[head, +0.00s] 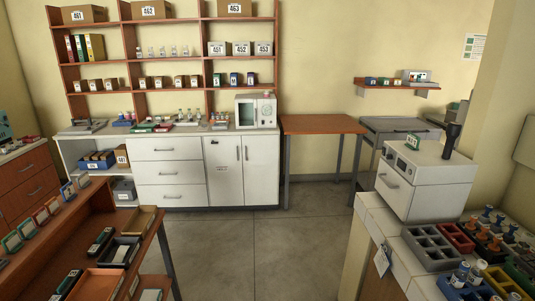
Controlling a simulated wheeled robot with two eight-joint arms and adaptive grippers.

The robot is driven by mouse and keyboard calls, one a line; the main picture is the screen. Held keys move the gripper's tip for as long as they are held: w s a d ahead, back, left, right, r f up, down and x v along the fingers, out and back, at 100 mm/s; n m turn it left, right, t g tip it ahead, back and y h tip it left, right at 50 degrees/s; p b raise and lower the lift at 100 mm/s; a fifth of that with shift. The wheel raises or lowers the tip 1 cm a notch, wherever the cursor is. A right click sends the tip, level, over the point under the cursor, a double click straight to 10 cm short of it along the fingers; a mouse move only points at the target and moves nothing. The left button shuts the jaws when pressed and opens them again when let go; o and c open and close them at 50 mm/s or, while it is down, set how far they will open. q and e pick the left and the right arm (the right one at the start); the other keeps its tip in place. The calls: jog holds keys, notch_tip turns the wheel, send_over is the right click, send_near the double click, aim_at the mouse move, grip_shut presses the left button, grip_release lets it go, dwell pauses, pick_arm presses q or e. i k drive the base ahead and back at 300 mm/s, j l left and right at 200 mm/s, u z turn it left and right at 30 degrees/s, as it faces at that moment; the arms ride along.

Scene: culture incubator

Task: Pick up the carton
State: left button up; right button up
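Several numbered boxes could be the carton, and I cannot tell which one is meant. Brown cardboard cartons marked 461 (95,14), 462 (164,10) and 463 (247,7) stand on top of the wall shelf. White boxes marked 451 (217,52), 452 (241,52) and 453 (264,52) stand side by side on a lower shelf at right. A small brown box (121,158) sits in the open bay of the white cabinet. Neither of my grippers is in view.
A white cabinet (172,192) with a small white appliance (245,114) stands below the shelf. A bare wooden table (322,124) is beside it. Cluttered benches flank me, with a white machine (435,200) at right. The middle floor (266,245) is clear.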

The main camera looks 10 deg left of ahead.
aim_at(145, 82)
jog(key=i+u, duration=0.45)
jog(key=i, duration=1.85)
jog(key=i+j+u, duration=0.25)
jog(key=i, duration=0.75)
jog(key=i+u, duration=0.25)
jog(key=i, duration=0.8)
jog(key=i+j, duration=0.15)
